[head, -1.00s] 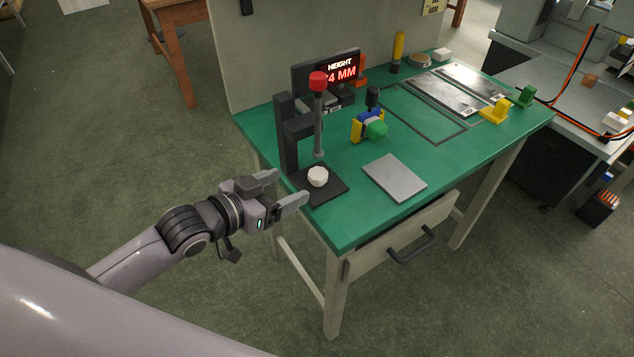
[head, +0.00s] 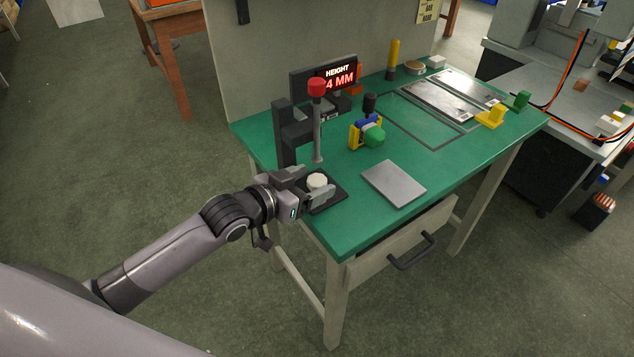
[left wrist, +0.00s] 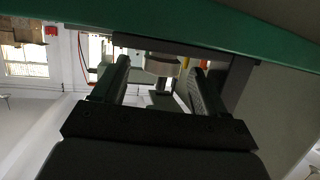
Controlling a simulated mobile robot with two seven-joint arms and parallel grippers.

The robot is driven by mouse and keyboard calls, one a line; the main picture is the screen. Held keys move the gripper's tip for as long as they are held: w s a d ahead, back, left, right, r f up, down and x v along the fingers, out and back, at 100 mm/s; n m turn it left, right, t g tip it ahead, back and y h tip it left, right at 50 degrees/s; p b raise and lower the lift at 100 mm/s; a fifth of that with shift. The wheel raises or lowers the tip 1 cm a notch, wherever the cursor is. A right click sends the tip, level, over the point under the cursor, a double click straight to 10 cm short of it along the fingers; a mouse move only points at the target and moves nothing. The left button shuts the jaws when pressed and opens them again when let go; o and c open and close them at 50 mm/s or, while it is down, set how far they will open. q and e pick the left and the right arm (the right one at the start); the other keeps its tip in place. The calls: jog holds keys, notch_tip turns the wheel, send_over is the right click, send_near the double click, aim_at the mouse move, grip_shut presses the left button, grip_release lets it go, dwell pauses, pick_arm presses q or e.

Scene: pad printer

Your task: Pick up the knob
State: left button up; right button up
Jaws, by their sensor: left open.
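The knob (head: 317,180) is a small cream-white round piece on the black base (head: 338,189) of the height gauge. My left gripper (head: 313,186) is open at the near left edge of that base, with its fingers on either side of the knob. In the left wrist view the knob (left wrist: 160,66) shows between the two fingertips (left wrist: 160,70), with gaps on both sides. I cannot tell how far the fingers reach past it. The gauge's grey rod with a red top (head: 317,86) stands above the knob. My right gripper is out of view.
The gauge's black column (head: 284,135) and a display reading HEIGHT (head: 338,76) stand behind. A drawer handle (head: 412,252) sticks out below.

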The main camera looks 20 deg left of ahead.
pick_arm(q)
jog(key=shift+c, duration=0.3)
jog(key=c, duration=1.2)
jog(key=shift+o, duration=0.2)
jog(key=shift+r, duration=0.6)
notch_tip(320, 180, up, 2)
jog(key=shift+r+p, duration=0.2)
jog(key=shift+p, duration=0.1)
jog(key=s+a, duration=0.4)
jog(key=s, duration=0.4)
jog(key=s+a, duration=0.4)
jog(key=s, duration=0.4)
